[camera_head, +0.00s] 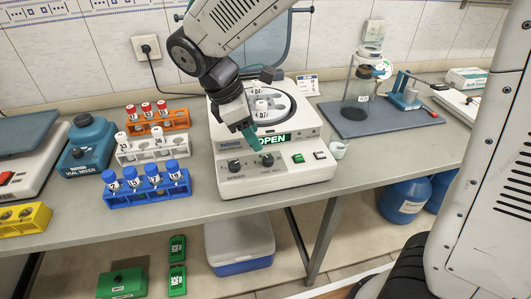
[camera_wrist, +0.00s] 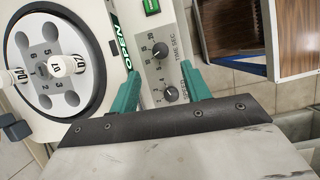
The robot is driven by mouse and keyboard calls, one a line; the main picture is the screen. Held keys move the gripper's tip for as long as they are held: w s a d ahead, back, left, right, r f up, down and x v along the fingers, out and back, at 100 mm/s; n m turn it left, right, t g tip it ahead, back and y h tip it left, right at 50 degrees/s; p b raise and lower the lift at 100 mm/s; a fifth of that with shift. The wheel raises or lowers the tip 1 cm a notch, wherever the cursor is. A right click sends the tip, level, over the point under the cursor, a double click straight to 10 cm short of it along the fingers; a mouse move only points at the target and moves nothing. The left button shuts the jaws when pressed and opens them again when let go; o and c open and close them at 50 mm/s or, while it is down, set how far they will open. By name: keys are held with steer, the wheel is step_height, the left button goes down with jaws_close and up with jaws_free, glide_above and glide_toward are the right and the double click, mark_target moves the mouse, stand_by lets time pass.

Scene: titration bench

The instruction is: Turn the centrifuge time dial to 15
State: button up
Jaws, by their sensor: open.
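The white centrifuge (camera_head: 315,172) stands on the bench with its lid raised and a green OPEN label on its front edge. The time dial (camera_head: 267,160) is the right-hand dark knob on its front panel; the speed dial (camera_head: 234,165) is to its left. In the wrist view the time dial (camera_wrist: 160,50) lies beyond my fingertips, beside the TIME SEC print, and the speed dial (camera_wrist: 171,93) shows between my fingers. The time dial's exact setting is too small to read. My gripper (camera_head: 252,137) has teal fingers, spread and empty, above the front panel; it also shows in the wrist view (camera_wrist: 161,76).
Tube racks in orange (camera_head: 177,123), white (camera_head: 140,154) and blue (camera_head: 120,197) stand left of the centrifuge. A green button (camera_head: 298,158) and the rotor (camera_wrist: 22,42) with white-capped tubes are near the dials.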

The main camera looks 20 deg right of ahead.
mark_target(268, 158)
steer(key=shift+d+f+n, duration=0.15)
steer(key=shift+f+n, duration=0.15)
steer(key=shift+f, duration=0.1)
steer(key=x, duration=0.7)
steer(key=shift+d, duration=0.1)
steer(key=c, duration=1)
